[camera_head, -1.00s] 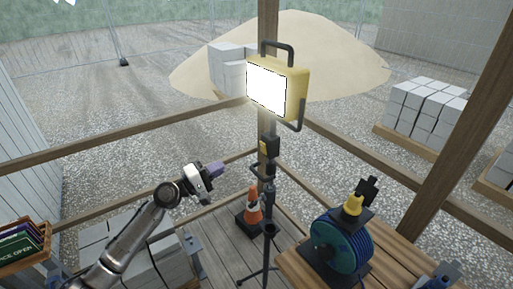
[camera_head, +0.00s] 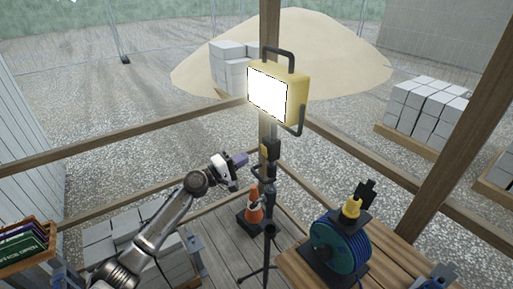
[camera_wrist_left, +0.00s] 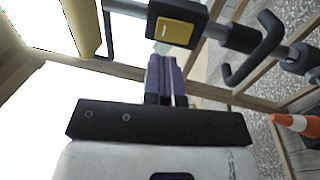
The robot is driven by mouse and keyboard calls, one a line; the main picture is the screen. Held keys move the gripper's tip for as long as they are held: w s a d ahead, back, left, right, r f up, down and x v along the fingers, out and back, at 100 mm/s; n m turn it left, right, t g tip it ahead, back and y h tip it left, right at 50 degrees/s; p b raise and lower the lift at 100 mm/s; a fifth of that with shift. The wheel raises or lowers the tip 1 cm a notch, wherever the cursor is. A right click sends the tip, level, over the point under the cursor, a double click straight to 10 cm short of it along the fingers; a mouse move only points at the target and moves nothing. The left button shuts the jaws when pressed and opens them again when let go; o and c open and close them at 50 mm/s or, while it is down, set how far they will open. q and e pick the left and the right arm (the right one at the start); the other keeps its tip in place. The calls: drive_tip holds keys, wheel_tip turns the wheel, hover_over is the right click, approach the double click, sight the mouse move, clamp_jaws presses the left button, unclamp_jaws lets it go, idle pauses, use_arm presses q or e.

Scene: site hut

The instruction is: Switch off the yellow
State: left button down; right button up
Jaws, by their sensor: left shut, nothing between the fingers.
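The yellow work light (camera_head: 298,97) stands high on a dark pole stand, and its panel is glowing white. A black switch box with a yellow rocker (camera_head: 264,151) sits on the pole below the lamp. The yellow rocker also shows in the left wrist view (camera_wrist_left: 174,31). My left gripper (camera_head: 240,159), with purple fingertips, is just left of the box. Its shut, empty fingers (camera_wrist_left: 163,62) point toward the box, and a small gap shows between them and the rocker. My right gripper is not in view.
A cable reel (camera_head: 340,246) with a yellow plug stands on the wooden bench at right. An orange cone (camera_head: 254,207) stands behind the tripod stand. Grey blocks (camera_head: 125,245) and a crate of signs (camera_head: 25,245) are at left. Wooden rails and posts frame the hut.

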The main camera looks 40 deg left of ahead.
sight(263, 147)
use_arm(q)
drive_tip(key=p+x, duration=0.1)
drive_tip(key=x, duration=0.5)
drive_tip(key=shift+a, duration=0.1)
drive_tip(key=shift+w, duration=0.15)
idle(0.4)
drive_tip(key=shift+r, duration=0.1)
